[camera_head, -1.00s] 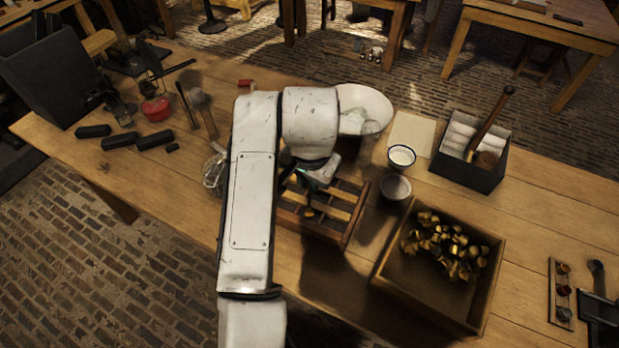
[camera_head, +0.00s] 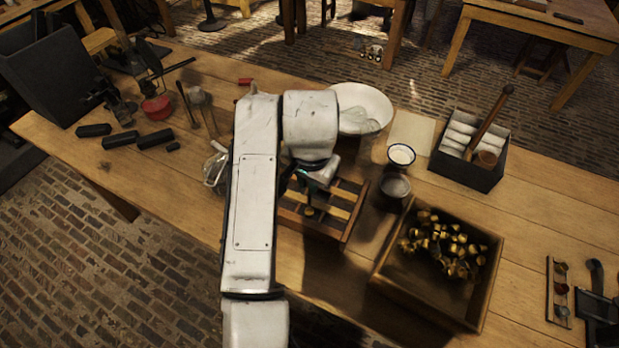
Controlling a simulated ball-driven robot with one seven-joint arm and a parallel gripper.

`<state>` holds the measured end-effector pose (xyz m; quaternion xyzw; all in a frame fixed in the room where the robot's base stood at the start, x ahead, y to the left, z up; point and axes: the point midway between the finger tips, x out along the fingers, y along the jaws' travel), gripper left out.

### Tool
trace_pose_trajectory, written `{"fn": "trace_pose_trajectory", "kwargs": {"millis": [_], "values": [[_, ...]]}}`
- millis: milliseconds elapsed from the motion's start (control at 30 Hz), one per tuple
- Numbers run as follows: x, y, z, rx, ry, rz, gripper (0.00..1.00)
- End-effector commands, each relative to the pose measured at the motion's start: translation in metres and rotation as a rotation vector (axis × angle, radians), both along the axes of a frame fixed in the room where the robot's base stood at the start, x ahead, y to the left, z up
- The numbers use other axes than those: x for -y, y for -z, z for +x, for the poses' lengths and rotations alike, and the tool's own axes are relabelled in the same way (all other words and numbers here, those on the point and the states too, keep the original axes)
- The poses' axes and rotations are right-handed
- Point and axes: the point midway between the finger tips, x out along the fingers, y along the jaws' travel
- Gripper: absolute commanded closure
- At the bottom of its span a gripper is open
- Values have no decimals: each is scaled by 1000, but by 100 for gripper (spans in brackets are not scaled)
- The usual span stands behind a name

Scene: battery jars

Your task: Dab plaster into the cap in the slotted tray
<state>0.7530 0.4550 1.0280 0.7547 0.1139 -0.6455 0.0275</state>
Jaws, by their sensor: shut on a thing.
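The slotted tray (camera_head: 345,216) is a wooden rack with slats on the table in front of me. My arm covers its left part. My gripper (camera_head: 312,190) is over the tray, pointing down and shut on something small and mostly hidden. A small brass-coloured piece (camera_head: 309,211) shows just below the gripper at the slats; I cannot tell whether it is the cap or part of what I hold. A dark-rimmed cup (camera_head: 401,155) with white contents, perhaps plaster, stands to the right of the tray. A grey cup (camera_head: 395,186) stands just nearer to me.
A wooden box (camera_head: 388,290) with many brass caps stands at right. A white bowl (camera_head: 375,100) is behind my gripper. A dark box (camera_head: 465,178) with white rolls and a wooden-handled tool stands at back right. Dark blocks (camera_head: 118,140) and tools lie at left.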

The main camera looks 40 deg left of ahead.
Motion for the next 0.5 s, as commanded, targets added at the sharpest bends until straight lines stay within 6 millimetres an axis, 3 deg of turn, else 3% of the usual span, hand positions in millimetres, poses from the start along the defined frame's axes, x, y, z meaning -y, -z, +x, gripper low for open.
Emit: {"fn": "trace_pose_trajectory", "kwargs": {"millis": [500], "values": [[0, 12, 0, 0, 0, -1, 100]]}}
